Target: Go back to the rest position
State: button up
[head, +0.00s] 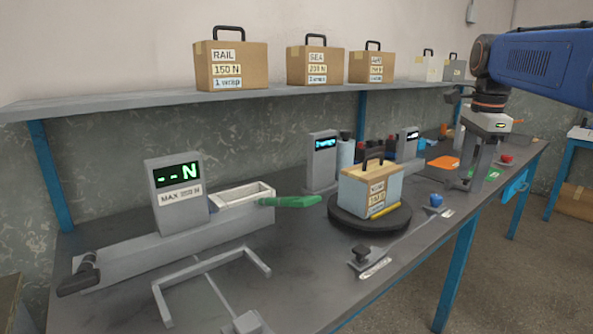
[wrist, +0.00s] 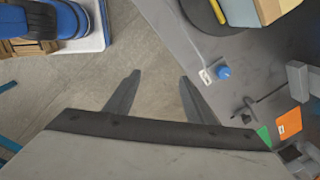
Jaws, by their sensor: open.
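My gripper (head: 473,182) hangs from my blue arm at the right of the head view, over the far right part of the bench. In the wrist view its two fingers (wrist: 158,90) are spread well apart, with only floor showing between them. It holds nothing. The box with a handle (head: 370,190) sits upright on a black round turntable (head: 345,224), apart from my gripper and to its left. Part of the box and turntable shows at the top right of the wrist view.
The grey bench (head: 320,265) carries a force display (head: 178,190), a green-handled tool (head: 292,201), a blue knob (head: 436,200), an orange pad (head: 443,162) and several bottles. A shelf (head: 130,104) above holds several handled boxes. Open floor (head: 510,240) lies right of the bench.

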jog(key=s+a+f+n+t, duration=0.2)
jog(key=s+a+f+n, duration=0.3)
jog(key=s+f+n, duration=0.5)
jog(key=s+a+f+n+t, duration=0.1)
jog(key=s+a+f+n, duration=0.5)
jog(key=s+f, duration=0.8)
jog(key=n, duration=0.3)
jog(key=shift+s+a+f+n+t, duration=0.15)
jog(key=shift+f+n+t, duration=0.1)
jog(key=shift+n+t, duration=0.15)
